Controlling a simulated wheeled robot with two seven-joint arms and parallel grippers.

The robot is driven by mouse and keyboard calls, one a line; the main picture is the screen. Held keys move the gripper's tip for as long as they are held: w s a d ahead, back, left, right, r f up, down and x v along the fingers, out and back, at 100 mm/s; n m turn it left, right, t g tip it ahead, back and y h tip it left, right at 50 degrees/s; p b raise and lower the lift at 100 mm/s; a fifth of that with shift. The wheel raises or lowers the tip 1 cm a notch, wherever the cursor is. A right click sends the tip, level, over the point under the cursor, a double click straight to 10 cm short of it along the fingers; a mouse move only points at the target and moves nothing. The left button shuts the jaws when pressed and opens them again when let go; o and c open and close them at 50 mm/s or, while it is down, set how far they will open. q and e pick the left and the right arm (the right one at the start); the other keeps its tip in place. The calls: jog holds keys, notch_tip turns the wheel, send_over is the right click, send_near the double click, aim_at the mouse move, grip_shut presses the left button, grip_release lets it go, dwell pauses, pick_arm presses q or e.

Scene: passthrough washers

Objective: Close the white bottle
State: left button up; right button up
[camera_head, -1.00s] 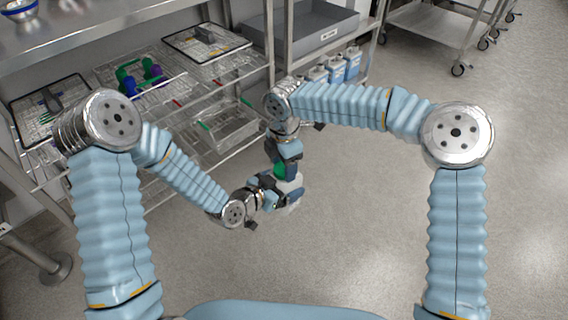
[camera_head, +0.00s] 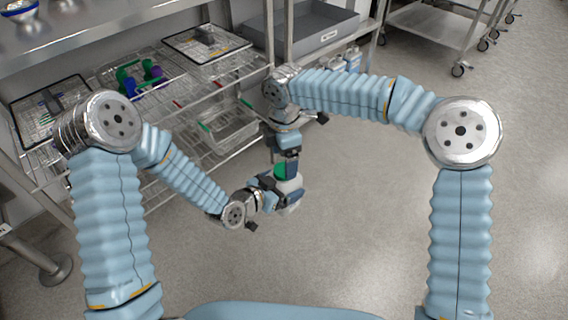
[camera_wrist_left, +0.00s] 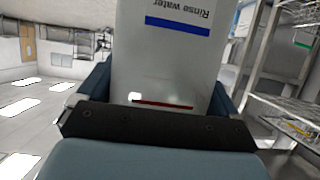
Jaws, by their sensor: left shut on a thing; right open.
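The white bottle (camera_head: 291,185) is in my left gripper (camera_head: 284,194), held in the air in front of the shelves. In the left wrist view the bottle (camera_wrist_left: 165,70) shows a "Rinse water" label with a blue band, between the two fingers. A green cap (camera_head: 281,171) is at the bottle's top. My right gripper (camera_head: 286,158) is open, pointing down just above the cap, its fingers near the cap's upper edge. Whether the cap sits fully on the bottle's neck cannot be told.
Wire shelves (camera_head: 215,75) with trays stand at the left, with green and purple items (camera_head: 140,78) on one. A grey bin (camera_head: 315,28) and blue-labelled bottles (camera_head: 352,60) are at the back. A metal cart (camera_head: 430,22) stands back right. The floor at right is clear.

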notch_tip(320, 180, up, 9)
jog(key=shift+f, duration=0.2)
dwell(0.4)
